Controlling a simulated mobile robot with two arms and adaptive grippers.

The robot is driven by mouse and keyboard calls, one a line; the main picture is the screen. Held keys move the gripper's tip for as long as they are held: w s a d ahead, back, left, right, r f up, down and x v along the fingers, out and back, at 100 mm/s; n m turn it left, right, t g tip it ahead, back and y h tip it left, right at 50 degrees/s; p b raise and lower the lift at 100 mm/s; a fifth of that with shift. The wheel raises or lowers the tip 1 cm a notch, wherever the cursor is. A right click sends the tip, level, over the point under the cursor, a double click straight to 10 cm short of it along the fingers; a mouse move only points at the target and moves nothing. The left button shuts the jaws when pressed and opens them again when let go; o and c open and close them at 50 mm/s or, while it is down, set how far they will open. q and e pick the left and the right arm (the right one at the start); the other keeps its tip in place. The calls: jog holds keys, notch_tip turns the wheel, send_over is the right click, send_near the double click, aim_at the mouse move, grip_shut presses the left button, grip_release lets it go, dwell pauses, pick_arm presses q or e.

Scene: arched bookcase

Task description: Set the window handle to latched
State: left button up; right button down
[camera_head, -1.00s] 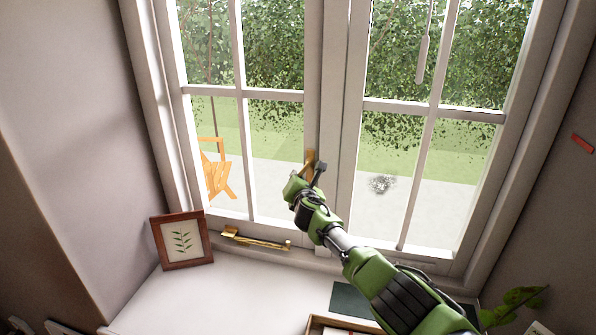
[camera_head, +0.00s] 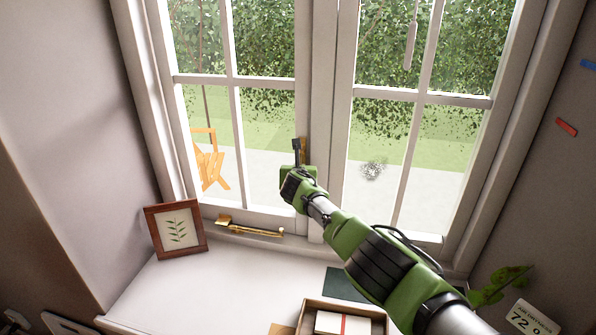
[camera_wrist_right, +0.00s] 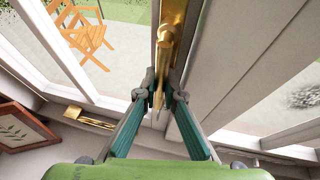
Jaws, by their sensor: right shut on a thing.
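The brass window handle (camera_head: 302,150) is mounted on the middle upright of the window, mostly hidden behind my right gripper in the head view. In the right wrist view the handle (camera_wrist_right: 166,55) shows larger, with its lever running down from the mounting plate to between my fingertips. My right gripper (camera_head: 297,158) is at the handle. In the wrist view its two teal fingers (camera_wrist_right: 160,94) close around the lever's lower part. My left gripper is in neither view.
A brass stay (camera_head: 250,229) lies along the bottom of the left sash. A framed leaf picture (camera_head: 177,229) stands on the sill at left. An open box (camera_head: 310,311), a dark green flat item (camera_head: 338,283) and a plant (camera_head: 500,286) are at the lower right. The sill's middle is clear.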

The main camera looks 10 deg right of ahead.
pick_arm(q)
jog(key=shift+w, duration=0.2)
pick_arm(e)
jog(key=shift+d+f, duration=0.15)
jog(key=shift+f, duration=0.05)
jog(key=c, duration=2.1)
grip_release()
jog(key=shift+c, duration=0.2)
jog(key=shift+r, duration=0.1)
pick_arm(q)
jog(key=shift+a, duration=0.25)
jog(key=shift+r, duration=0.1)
